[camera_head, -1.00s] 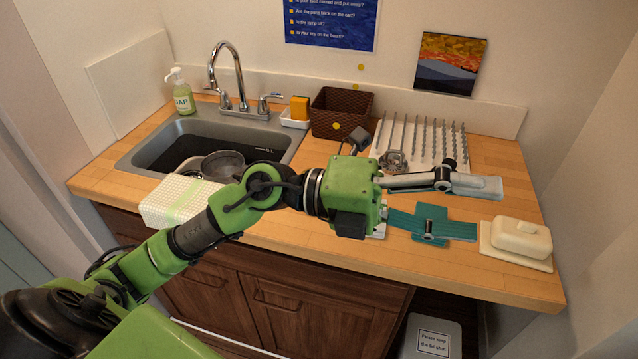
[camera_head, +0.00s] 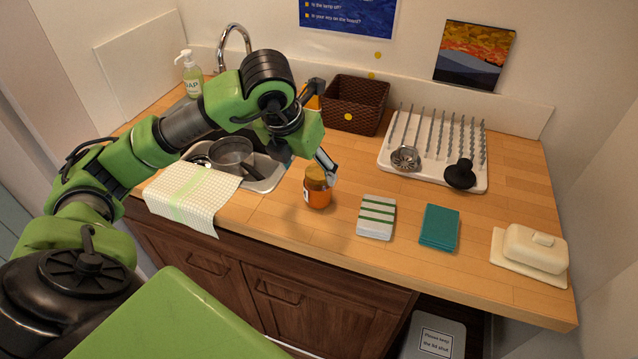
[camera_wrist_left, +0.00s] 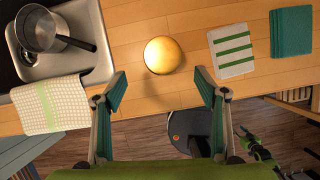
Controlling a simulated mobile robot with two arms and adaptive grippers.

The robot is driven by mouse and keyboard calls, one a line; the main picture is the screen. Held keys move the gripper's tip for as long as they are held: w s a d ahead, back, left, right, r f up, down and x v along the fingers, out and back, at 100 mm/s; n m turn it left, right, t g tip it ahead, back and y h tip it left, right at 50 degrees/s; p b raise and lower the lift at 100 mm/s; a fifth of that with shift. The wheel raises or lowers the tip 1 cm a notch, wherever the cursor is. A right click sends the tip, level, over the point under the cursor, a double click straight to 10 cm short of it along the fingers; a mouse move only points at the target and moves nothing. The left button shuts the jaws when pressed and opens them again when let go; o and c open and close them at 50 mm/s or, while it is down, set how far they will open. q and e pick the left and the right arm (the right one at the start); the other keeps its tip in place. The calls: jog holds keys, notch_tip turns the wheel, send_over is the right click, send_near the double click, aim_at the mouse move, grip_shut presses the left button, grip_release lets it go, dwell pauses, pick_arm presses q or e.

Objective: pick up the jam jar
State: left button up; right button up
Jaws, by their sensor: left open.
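The jam jar (camera_head: 318,192) stands upright on the wooden counter, right of the sink. It is orange with a gold-brown lid and a pale label. In the left wrist view its round lid (camera_wrist_left: 163,55) shows from above, ahead of the fingertips and between their lines. My left gripper (camera_wrist_left: 161,84) is open and empty, with its fingers spread wide. In the head view my left gripper (camera_head: 308,165) is above and behind the jar, one finger beside the lid; I cannot tell there whether it touches.
A striped cloth (camera_head: 377,217), a teal cloth (camera_head: 440,227) and a butter dish (camera_head: 534,247) lie right of the jar. A drying rack (camera_head: 478,180) and a brown basket (camera_head: 357,104) stand behind. A checked towel (camera_head: 190,196) hangs over the front edge by the sink.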

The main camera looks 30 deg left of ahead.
aim_at(312, 176)
pick_arm(q)
jog(key=x, duration=0.4)
jog(key=shift+w+d+f+p, duration=0.1)
jog(key=shift+w+f+p, duration=0.2)
jog(key=shift+p, duration=0.2)
jog(key=p+x, duration=0.1)
jog(key=x, duration=0.3)
jog(key=shift+w+d+f+p, duration=0.15)
jog(key=shift+w+f+p, duration=0.05)
jog(key=shift+f+p, duration=0.2)
jog(key=shift+r, duration=0.1)
jog(key=c, duration=1.7)
jog(key=shift+o, duration=0.2)
